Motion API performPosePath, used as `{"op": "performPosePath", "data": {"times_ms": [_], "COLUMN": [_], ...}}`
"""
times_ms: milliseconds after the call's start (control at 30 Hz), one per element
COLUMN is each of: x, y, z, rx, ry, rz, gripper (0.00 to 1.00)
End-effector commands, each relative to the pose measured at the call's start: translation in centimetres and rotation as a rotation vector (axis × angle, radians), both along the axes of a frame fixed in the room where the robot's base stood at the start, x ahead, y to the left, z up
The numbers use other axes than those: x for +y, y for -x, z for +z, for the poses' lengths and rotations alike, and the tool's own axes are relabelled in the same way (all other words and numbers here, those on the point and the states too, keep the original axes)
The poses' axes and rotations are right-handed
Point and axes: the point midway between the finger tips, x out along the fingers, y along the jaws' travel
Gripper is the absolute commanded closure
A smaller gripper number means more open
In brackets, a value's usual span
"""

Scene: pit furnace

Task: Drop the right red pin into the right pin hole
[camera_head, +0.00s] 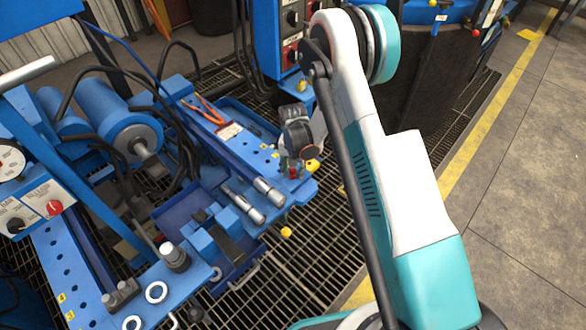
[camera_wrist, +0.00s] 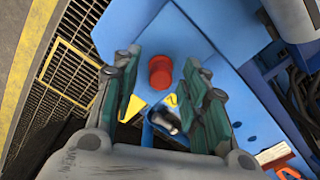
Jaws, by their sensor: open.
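A short red pin (camera_wrist: 160,72) stands on a blue plate in the wrist view, between the two fingers of my gripper (camera_wrist: 162,60). The fingers are open, one on each side of the pin with a visible gap. In the head view my gripper (camera_head: 299,142) is over the far right end of the blue beam, and a small bit of the red pin (camera_head: 296,172) shows just below it. I cannot tell whether the pin sits in a hole; the pin hole is not clearly visible.
Yellow triangle marks (camera_wrist: 133,107) and a dark cylinder with a pale end (camera_wrist: 165,121) lie near the pin. Silver cylinders (camera_head: 243,206) lie on the blue frame to the left. A blue control cabinet (camera_head: 281,45) stands behind. Grating (camera_head: 310,255) covers the floor.

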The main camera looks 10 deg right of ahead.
Motion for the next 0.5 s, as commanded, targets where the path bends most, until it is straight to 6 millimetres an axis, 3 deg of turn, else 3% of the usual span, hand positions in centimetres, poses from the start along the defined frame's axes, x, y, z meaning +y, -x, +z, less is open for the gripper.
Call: {"op": "performPosePath", "data": {"times_ms": [233, 500], "x": [0.0, 0.0], "y": [0.0, 0.0], "z": [1.4, 6.3], "rx": [0.0, 0.0], "ry": [0.0, 0.0], "rz": [0.0, 0.0], "gripper": [0.6, 0.6]}}
